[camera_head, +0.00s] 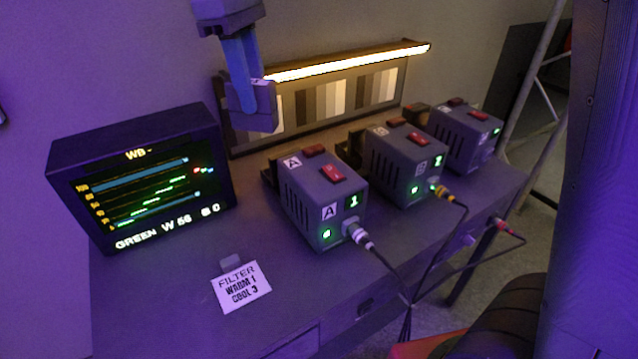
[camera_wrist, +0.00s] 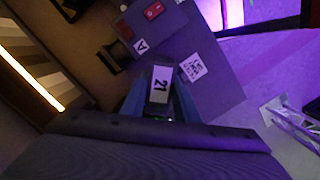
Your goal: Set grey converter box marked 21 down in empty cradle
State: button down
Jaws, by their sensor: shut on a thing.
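My gripper (camera_head: 247,88) is at the upper left of centre in the head view, shut on a small grey box (camera_head: 262,108) and holding it in front of the lit chart panel. In the wrist view the held grey box (camera_wrist: 160,84) shows a white label reading 21 between the fingers. Box A (camera_head: 322,205) stands upright on the bench with a red switch, a green 1 and a plugged cable. Box B (camera_head: 405,165) stands behind it to the right, showing a green 2. A third similar box (camera_head: 465,135) stands farther right. I cannot make out an empty cradle.
A monitor (camera_head: 140,185) stands at the left. A bright light bar (camera_head: 350,62) tops the chart panel (camera_head: 325,100) behind the bench. A filter card (camera_head: 241,287) lies at the front. Cables (camera_head: 400,280) hang over the right front edge. The bench's front left is clear.

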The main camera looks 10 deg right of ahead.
jog(key=shift+w+f, duration=0.1)
jog(key=shift+f, duration=0.1)
notch_tip(320, 180, down, 28)
jog(key=p, duration=0.4)
jog(key=shift+r, duration=0.2)
jog(key=shift+f, duration=0.15)
jog(key=c, duration=1.4)
grip_release()
jog(key=shift+f, duration=0.1)
jog(key=shift+o, duration=0.2)
